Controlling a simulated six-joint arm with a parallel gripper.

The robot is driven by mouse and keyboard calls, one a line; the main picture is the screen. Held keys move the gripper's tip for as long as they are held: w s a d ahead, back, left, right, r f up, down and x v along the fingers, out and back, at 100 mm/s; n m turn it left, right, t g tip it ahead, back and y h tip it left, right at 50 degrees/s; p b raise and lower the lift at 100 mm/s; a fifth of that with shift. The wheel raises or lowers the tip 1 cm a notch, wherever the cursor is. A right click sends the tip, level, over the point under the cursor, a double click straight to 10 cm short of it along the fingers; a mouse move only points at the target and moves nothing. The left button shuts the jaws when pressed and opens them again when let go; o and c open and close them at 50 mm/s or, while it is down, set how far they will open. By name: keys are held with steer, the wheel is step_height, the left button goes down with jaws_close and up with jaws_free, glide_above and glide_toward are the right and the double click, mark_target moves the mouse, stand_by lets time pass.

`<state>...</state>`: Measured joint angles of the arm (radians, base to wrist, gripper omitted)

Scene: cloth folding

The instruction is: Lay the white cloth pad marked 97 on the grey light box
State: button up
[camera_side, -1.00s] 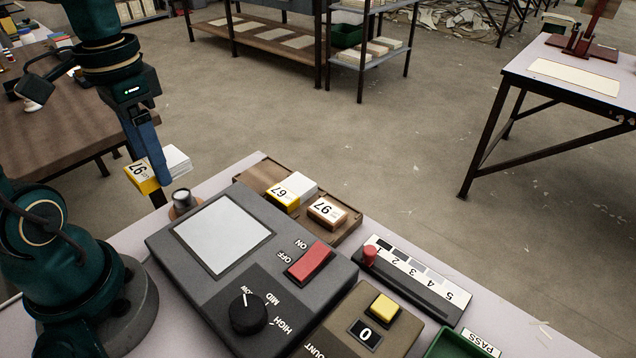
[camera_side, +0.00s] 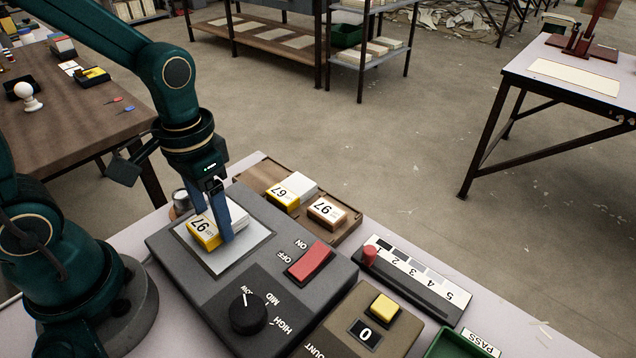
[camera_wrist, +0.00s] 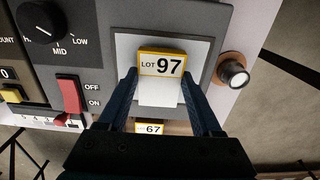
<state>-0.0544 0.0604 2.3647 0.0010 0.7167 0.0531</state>
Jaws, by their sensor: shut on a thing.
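The white cloth pad with a yellow-edged 97 label (camera_side: 203,231) is in my gripper (camera_side: 226,239), over the white panel of the grey light box (camera_side: 172,252). In the wrist view the pad's label (camera_wrist: 161,64) reads LOT 97, and its white body lies between my two fingers (camera_wrist: 158,88). The white panel (camera_wrist: 204,52) shows around it. My gripper is shut on the pad. I cannot tell whether the pad touches the panel or hangs just above it.
Behind the box, a brown tray (camera_side: 259,176) holds a yellow-labelled 67 pad (camera_side: 284,197) and a brown-edged 97 pad (camera_side: 327,211). A red switch (camera_side: 310,262) and black knob (camera_side: 248,312) stand on the box. A small metal-topped knob (camera_side: 181,199) stands beside it.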

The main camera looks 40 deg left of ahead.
mark_target(202, 234)
steer(key=shift+f, duration=0.35)
steer(key=o, duration=1.3)
steer(key=shift+f, duration=0.15)
steer(key=shift+o, duration=0.2)
step_height(202, 234, up, 11)
steer(key=s+d+t, duration=0.1)
steer(key=s+t, duration=0.1)
steer(key=t, duration=0.3)
steer(key=shift+s+t, duration=0.3)
